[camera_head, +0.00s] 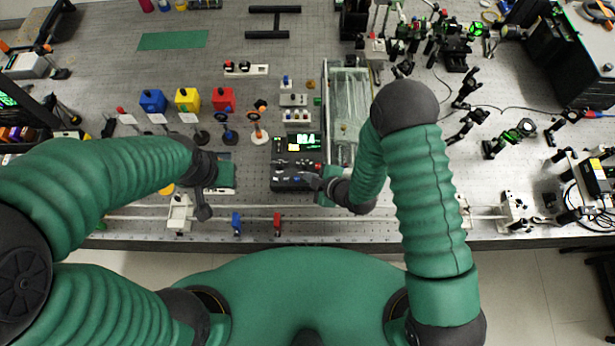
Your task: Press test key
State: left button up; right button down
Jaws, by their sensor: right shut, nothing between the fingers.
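A black instrument box (283,160) with a lit green display (303,142) sits near the front middle of the bench. Small knobs and keys show on its front panel, but I cannot make out which one is the test key. My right gripper (308,180) is shut and empty, with its fingertips over the front right part of this box. I cannot tell whether they touch it. My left gripper (204,207) hangs over the front edge area to the left, apart from the box. Its fingers are too small and dark to judge.
A clear-walled tank (349,110) stands just right of and behind the box. A rail (330,210) with blue (236,222) and red (277,222) clips runs along the front edge. Blue, yellow and red cubes stand behind left. Optical mounts crowd the right. The back left bench is mostly clear.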

jog(key=shift+r+p, duration=0.45)
jog(key=shift+r, duration=0.35)
notch_tip(320, 180, up, 5)
jog(key=p, duration=0.3)
jog(key=shift+r+p, duration=0.1)
jog(key=shift+p, duration=0.3)
dwell(0.7)
